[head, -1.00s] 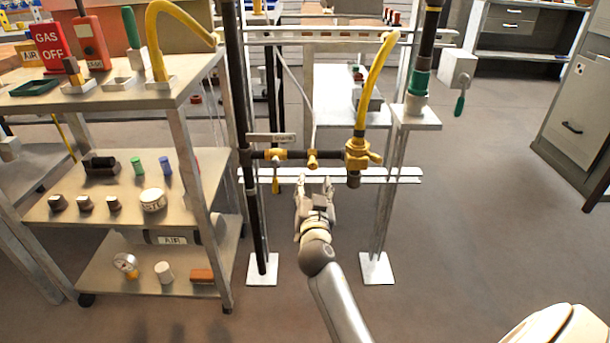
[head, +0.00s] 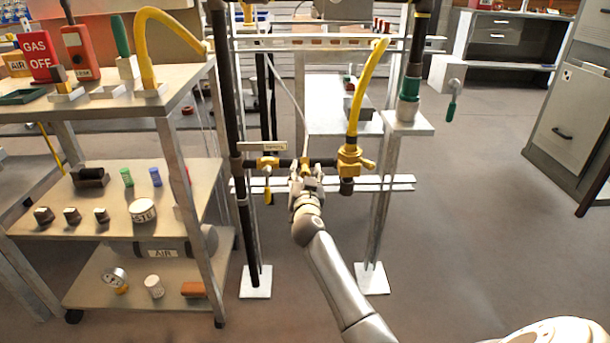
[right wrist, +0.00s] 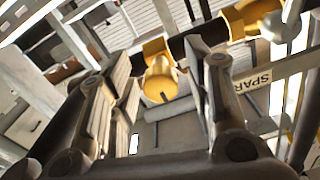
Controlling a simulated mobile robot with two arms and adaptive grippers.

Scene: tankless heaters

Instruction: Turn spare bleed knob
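The spare bleed knob is a small yellow knob (head: 306,163) on the dark horizontal pipe of the middle stand. In the right wrist view the rounded yellow knob (right wrist: 160,80) shows between and beyond the fingertips. My right gripper (head: 306,178) is just below and in front of it in the head view. Its fingers (right wrist: 160,66) are open, one on each side of the knob in the picture, with nothing held. I cannot tell whether a finger touches it. A label (right wrist: 258,80) with the letters "SPAR" shows at right. My left gripper is not in view.
A yellow valve (head: 350,162) with a yellow hose is right of the knob; another yellow valve (head: 267,163) hangs left. Dark upright pipe (head: 239,190) flanks the stand. A shelf cart (head: 120,215) with parts stands left.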

